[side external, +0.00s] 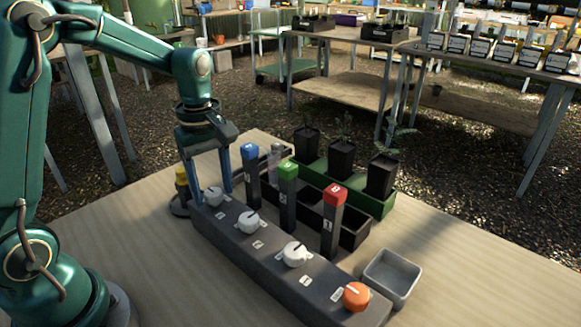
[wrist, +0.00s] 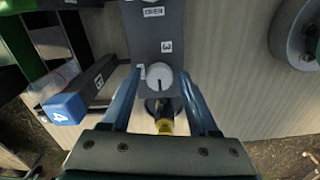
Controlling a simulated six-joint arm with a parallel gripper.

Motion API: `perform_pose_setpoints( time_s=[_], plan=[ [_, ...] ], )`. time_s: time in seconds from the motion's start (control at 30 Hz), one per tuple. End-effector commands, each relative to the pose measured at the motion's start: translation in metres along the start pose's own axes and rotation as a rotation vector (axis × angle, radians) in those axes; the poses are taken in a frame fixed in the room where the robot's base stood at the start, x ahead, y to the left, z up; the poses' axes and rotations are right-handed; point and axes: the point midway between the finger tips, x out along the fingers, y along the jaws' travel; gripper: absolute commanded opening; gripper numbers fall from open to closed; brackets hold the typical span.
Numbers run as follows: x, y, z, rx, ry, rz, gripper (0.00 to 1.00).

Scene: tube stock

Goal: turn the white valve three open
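A dark grey valve block (side external: 270,268) runs along the table, with a row of three white knobs and an orange knob (side external: 356,296) at its near end. My gripper (side external: 211,197) points down with one finger on each side of this knob, and gaps seem to show. The knob's exact pointer angle is unclear.
Blue-topped (side external: 250,153), green-topped (side external: 288,172) and red-topped (side external: 334,196) posts stand close behind the block. A grey bin (side external: 391,276) is at its near right. A yellow-topped item (side external: 182,180) stands just left of the fingers. The front table area is clear.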

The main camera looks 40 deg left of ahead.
Motion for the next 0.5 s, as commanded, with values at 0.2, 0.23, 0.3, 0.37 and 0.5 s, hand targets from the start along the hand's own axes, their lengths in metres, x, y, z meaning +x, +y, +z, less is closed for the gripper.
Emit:
perform_pose_setpoints(
  time_s=[0.2,0.23,0.3,0.37,0.5],
  plan=[
    [0.000,0.000,0.000,0.002,0.002,0.001,0.72],
    [0.000,0.000,0.000,0.002,0.002,0.001,0.72],
    [0.000,0.000,-0.001,0.002,0.002,0.001,0.72],
    [-0.003,0.001,-0.001,0.002,0.003,0.003,0.72],
    [-0.018,0.002,-0.001,0.002,0.005,0.007,0.72]
  ],
)
